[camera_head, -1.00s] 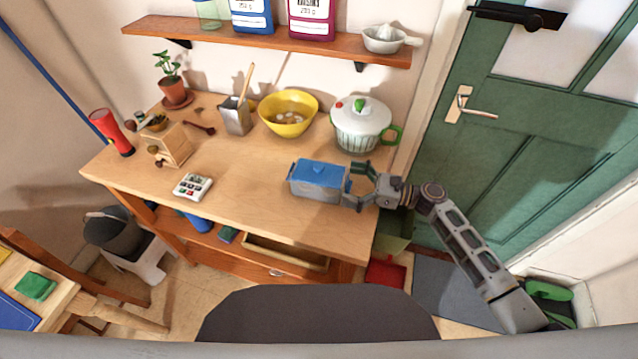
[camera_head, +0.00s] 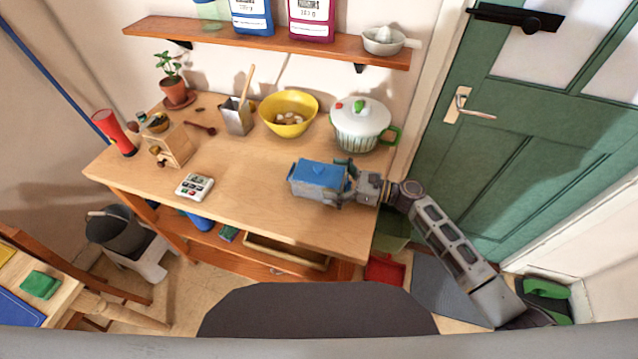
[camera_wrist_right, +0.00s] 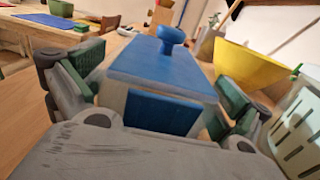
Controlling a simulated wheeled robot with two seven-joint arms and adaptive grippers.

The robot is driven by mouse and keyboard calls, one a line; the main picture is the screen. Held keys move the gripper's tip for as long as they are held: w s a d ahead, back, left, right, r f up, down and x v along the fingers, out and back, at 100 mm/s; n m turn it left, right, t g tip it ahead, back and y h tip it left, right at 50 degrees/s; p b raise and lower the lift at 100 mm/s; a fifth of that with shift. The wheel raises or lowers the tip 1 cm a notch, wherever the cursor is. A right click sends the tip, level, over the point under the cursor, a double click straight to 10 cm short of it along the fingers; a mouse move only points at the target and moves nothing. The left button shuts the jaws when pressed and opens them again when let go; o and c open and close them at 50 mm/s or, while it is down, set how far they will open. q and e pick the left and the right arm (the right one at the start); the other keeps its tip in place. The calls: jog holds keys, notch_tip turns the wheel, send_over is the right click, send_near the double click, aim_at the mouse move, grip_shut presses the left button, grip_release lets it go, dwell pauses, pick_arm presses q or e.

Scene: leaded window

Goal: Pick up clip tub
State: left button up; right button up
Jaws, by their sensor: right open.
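The clip tub, a grey box with a blue lid and a blue knob (camera_head: 319,175), stands upright on the wooden bench near its right end. My right gripper (camera_head: 345,180) comes in from the right and is open around the tub's right end. In the right wrist view the tub (camera_wrist_right: 165,75) lies between the green-padded fingers of the right gripper (camera_wrist_right: 160,95), one on each side. Whether the pads touch its sides I cannot tell. My left gripper is not in view.
A white lidded pot (camera_head: 360,125) stands close behind the tub, and a yellow bowl (camera_head: 289,113) is behind it to the left. A calculator-like device (camera_head: 195,186) lies farther left. The bench top (camera_head: 245,175) between is clear. A shelf (camera_head: 270,42) hangs above.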

jog(key=c, duration=0.8)
jog(key=shift+r, duration=0.1)
jog(key=shift+r, duration=4.95)
jog(key=shift+d, duration=0.1)
